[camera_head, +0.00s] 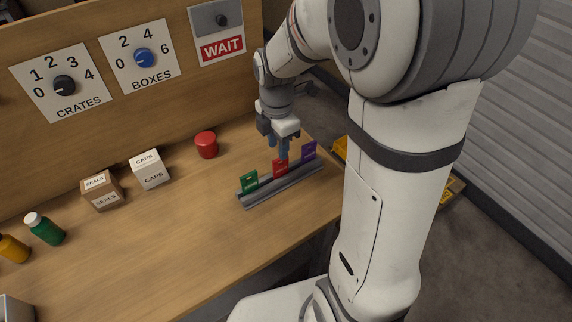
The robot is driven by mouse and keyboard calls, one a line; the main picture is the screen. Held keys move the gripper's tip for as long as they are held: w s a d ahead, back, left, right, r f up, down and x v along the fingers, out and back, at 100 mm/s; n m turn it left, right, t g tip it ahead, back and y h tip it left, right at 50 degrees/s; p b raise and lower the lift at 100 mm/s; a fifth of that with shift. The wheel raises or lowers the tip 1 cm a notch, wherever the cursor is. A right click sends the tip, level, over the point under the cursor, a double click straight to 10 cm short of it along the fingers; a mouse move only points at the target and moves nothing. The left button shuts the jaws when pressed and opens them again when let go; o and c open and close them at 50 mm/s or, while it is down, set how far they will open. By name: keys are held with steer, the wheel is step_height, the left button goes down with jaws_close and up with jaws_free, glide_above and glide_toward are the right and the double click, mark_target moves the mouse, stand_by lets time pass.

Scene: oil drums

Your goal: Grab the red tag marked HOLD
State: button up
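The red tag (280,169) stands upright in a grey slotted rail (262,194) on the wooden bench, between a green tag (249,182) and a purple tag (309,151). Its lettering is too small to read. My gripper (282,157) points down at the red tag, with its blue fingers at the tag's top edge. The fingertips overlap the top of the tag in this view. I cannot tell whether they are apart or touching it.
A red round cap (206,145), a white CAPS box (149,170) and a brown SEALS box (101,190) stand left of the rail. A green bottle (47,230) is farther left. A panel with dials and a WAIT sign (222,48) rises behind. The bench front is clear.

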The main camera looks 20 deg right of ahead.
mark_target(281, 169)
steer(key=f, duration=0.5)
steer(key=shift+s+d+f, duration=0.1)
steer(key=shift+s+d, duration=0.05)
steer(key=shift+d, duration=0.05)
steer(key=shift+c, duration=0.3)
jaws_close()
